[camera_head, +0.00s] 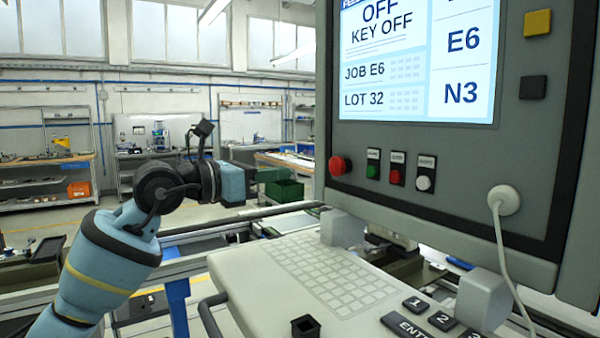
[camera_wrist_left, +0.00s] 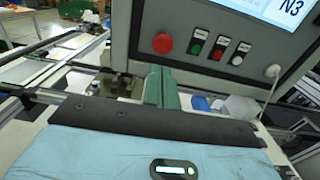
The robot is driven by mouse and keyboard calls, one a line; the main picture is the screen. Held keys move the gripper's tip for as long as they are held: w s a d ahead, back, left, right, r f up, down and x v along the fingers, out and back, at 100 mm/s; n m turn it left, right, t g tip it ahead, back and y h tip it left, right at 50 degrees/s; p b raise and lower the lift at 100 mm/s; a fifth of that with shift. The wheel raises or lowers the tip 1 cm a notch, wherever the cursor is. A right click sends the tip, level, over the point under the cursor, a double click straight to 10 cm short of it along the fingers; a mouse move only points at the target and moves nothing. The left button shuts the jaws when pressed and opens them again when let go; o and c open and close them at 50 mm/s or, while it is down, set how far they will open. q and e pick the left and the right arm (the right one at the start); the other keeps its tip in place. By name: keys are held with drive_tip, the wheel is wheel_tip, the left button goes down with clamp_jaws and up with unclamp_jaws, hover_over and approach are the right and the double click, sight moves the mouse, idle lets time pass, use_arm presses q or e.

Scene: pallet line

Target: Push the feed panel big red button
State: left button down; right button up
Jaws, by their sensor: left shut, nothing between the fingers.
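The big red button (camera_head: 338,166) is a round mushroom-shaped knob at the lower left of the grey feed panel (camera_head: 450,205). It also shows in the left wrist view (camera_wrist_left: 162,43), beyond the fingers. My left gripper (camera_head: 284,174) is to the left of the button, pointing right towards the panel, and apart from it. Its green fingers (camera_wrist_left: 161,87) are together and empty in the left wrist view. The panel screen (camera_head: 415,60) reads OFF, KEY OFF, JOB E6 and LOT 32. My right gripper does not show.
Smaller green (camera_head: 373,171), red (camera_head: 395,176) and white (camera_head: 424,182) buttons sit right of the red one. A cable plug (camera_head: 504,199) is farther right. A keyboard shelf (camera_head: 320,280) juts out below the panel.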

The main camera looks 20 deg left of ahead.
use_arm(q)
drive_tip(key=v, duration=0.3)
drive_tip(key=shift+s+a+r, duration=0.1)
drive_tip(key=shift+s+a, duration=0.05)
drive_tip(key=shift+s, duration=0.2)
idle(0.3)
